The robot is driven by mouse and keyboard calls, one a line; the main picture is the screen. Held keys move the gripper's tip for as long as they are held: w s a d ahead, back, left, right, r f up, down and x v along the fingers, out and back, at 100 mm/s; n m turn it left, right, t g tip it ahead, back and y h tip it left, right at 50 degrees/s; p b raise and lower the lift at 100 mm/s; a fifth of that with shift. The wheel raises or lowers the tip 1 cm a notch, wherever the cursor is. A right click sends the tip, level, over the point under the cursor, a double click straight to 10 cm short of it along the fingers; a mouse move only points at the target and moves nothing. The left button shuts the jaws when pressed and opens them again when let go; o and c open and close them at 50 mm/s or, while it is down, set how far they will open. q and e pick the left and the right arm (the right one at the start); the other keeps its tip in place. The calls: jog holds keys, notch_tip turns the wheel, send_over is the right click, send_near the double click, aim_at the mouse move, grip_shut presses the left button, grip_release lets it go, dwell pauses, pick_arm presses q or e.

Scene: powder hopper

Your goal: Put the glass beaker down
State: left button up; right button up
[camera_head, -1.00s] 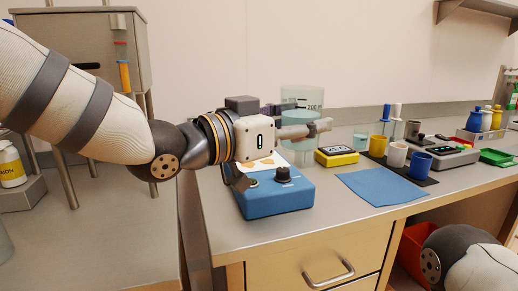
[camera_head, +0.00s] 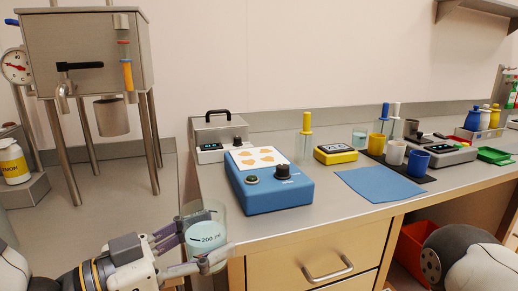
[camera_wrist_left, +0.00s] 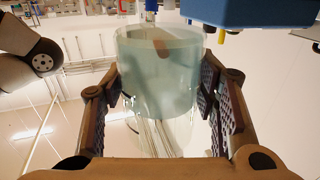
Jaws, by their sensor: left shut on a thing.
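The glass beaker (camera_head: 204,222) is clear, with a pale blue-green lower part and a "200" marking. It is at the lower left of the head view, in front of the counter's left front corner, and looks roughly upright. My left gripper (camera_head: 192,250) is shut on it, with one finger on each side. In the left wrist view the beaker (camera_wrist_left: 158,75) sits between both dark finger pads (camera_wrist_left: 158,100). No surface shows touching its base. My right gripper is not in view; only part of my right arm shows at the lower right.
The counter (camera_head: 335,220) holds a blue device (camera_head: 270,195), a blue mat (camera_head: 380,185), a yellow device (camera_head: 336,153), and several cups. Bare counter lies in front of the blue device and mat. A steel hopper (camera_head: 85,45) stands at the left on legs.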

pick_arm(q)
jog(key=s+a+f, duration=0.5)
jog(key=a+f, duration=0.4)
jog(key=f, duration=0.1)
jog(key=shift+s+a+f, duration=0.3)
jog(key=shift+s+f, duration=0.05)
jog(key=shift+f, duration=0.05)
